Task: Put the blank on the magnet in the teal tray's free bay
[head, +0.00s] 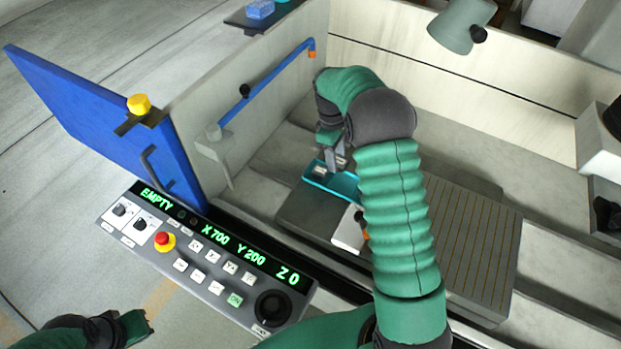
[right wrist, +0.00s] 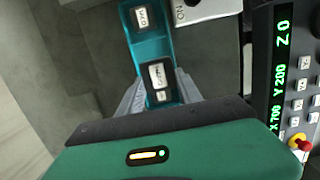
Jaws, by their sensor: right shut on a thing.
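The teal tray (head: 346,187) lies on a dark block inside the machine; it also shows in the right wrist view (right wrist: 152,48). One labelled dark blank (right wrist: 145,17) sits toward the tray's far end in the wrist view. My right gripper (head: 334,160) is over the tray, shut on another labelled blank (right wrist: 158,75) at the near end. I cannot tell whether this blank touches the tray floor. The pale magnet block (head: 347,233) stands beside the tray with its top bare where visible; its lettering shows in the wrist view (right wrist: 190,10). My left gripper (head: 132,326) is low at left, fingers unclear.
The control panel (head: 205,255) reads EMPTY, X 700, Y 200, Z 0. The blue door (head: 100,125) stands open at left. A grey lamp (head: 462,25) hangs at upper right. A slatted plate (head: 465,240) lies right of my right arm.

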